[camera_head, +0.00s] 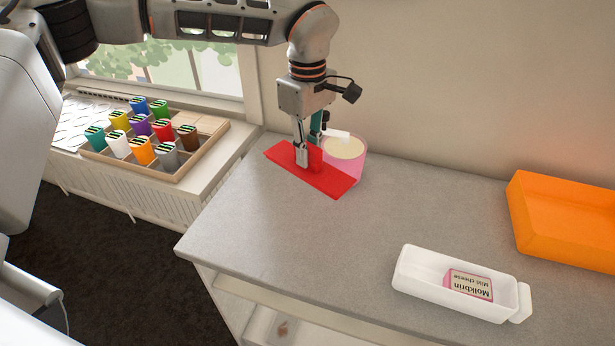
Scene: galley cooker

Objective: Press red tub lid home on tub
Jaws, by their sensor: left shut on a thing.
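The red lid (329,181) is a flat rectangle with a raised grip in its middle. My left gripper (311,153) points down and is shut on that raised grip. The lid is at the back left of the grey counter; I cannot tell whether it touches the counter. A white rectangular tub (412,279), open on top, stands at the front right, well apart from the lid. My right gripper is not in view.
A round pink container (357,171) with pale contents stands close behind the lid, partly hidden. An orange tray (540,232) is at the right. A wooden box (213,145) of coloured pots sits on the window sill. The middle of the grey counter (300,235) is clear.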

